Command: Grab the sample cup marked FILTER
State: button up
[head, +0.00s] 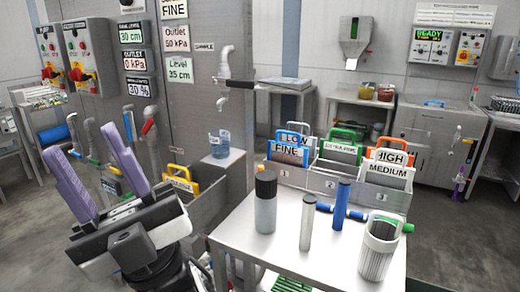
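A small clear cup (219,145) with a bluish tint stands upright on a grey ledge (222,163), below a grey tap beside a "SAMPLE" label. Any marking on the cup is too small to read, so I cannot confirm it says FILTER. My gripper (91,141) is at the left, with its two purple fingers pointing up and apart. It is open, nothing shows between the fingers, and it is left of the cup and apart from it.
The sample tap (225,78) hangs above the cup. A yellow-handled plate (181,180) stands in a grey bin between gripper and cup. A steel table (330,265) at right holds a dark-capped bottle (265,205), upright cylinders, a ribbed filter (379,248) and labelled plates.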

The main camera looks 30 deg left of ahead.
aim_at(219, 139)
jog(key=j+z, duration=0.2)
jog(key=z, duration=0.15)
jog(key=j+z, duration=0.15)
jog(key=z, duration=0.25)
jog(key=j+z, duration=0.2)
jog(key=z, duration=0.15)
jog(key=k+j+z, duration=0.2)
jog(key=j+z, duration=0.15)
jog(key=k+j+z, duration=0.5)
jog(key=j, duration=0.2)
jog(key=k+j+z, duration=0.15)
jog(key=k+j, duration=0.85)
jog(key=k+j+z, duration=0.15)
jog(key=k+j, duration=0.5)
jog(key=j, duration=0.3)
jog(key=i+j, duration=0.1)
jog(key=j, duration=0.15)
